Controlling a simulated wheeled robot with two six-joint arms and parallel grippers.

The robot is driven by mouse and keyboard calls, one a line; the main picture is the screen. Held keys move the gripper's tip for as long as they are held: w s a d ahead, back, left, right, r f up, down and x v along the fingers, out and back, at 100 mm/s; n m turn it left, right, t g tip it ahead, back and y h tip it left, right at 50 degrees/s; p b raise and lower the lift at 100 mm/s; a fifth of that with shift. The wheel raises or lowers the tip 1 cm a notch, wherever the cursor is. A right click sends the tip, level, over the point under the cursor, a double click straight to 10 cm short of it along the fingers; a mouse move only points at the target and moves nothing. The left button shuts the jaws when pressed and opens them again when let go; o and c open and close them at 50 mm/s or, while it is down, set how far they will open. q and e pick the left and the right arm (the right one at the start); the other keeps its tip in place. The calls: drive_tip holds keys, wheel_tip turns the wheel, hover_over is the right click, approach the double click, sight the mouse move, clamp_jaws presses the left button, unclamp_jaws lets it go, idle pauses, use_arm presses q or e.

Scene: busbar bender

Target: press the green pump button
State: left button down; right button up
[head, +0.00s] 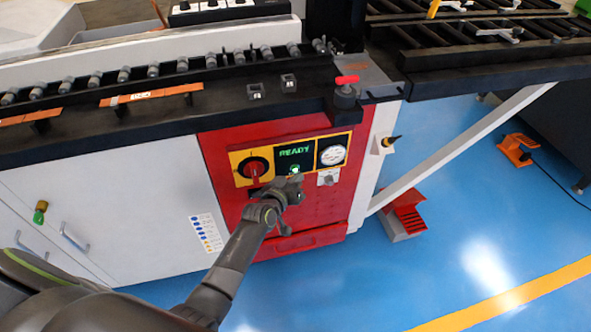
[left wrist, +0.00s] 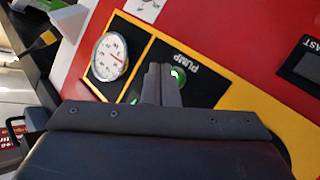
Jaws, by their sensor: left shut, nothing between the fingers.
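The green pump button (head: 294,170) is on the black part of the yellow-edged control panel, below the green READY text, in the head view. In the left wrist view the green button (left wrist: 180,75) sits beside the word PUMP, right at my fingertips and partly hidden by them. My left gripper (head: 297,180) is shut and empty, its tips at or just in front of the button. In the left wrist view the closed fingers (left wrist: 163,72) point at the button's edge. I cannot tell whether they touch it. My right gripper is not in view.
A red rotary switch (head: 255,168) is left of the button and a round gauge (head: 332,154) is right of it. A red foot pedal (head: 406,212) is on the blue floor at right.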

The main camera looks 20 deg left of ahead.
use_arm(q)
drive_tip(key=shift+w, duration=0.1)
drive_tip(key=shift+w+a, duration=0.25)
drive_tip(key=shift+w, duration=0.05)
drive_tip(key=shift+w+a+b, duration=0.25)
drive_tip(key=shift+w+b, duration=0.05)
drive_tip(key=shift+w, duration=0.05)
idle(0.7)
drive_tip(key=shift+s+d, duration=0.1)
drive_tip(key=shift+s, duration=0.05)
drive_tip(key=shift+s+d+p, duration=0.35)
drive_tip(key=shift+s+d, duration=0.05)
drive_tip(key=shift+s, duration=0.2)
drive_tip(key=shift+s+d+p, duration=0.25)
drive_tip(key=shift+s+d, duration=0.45)
drive_tip(key=shift+s, duration=0.35)
drive_tip(key=shift+s+d+p, duration=0.25)
drive_tip(key=shift+s+d, duration=0.45)
drive_tip(key=shift+s, duration=0.3)
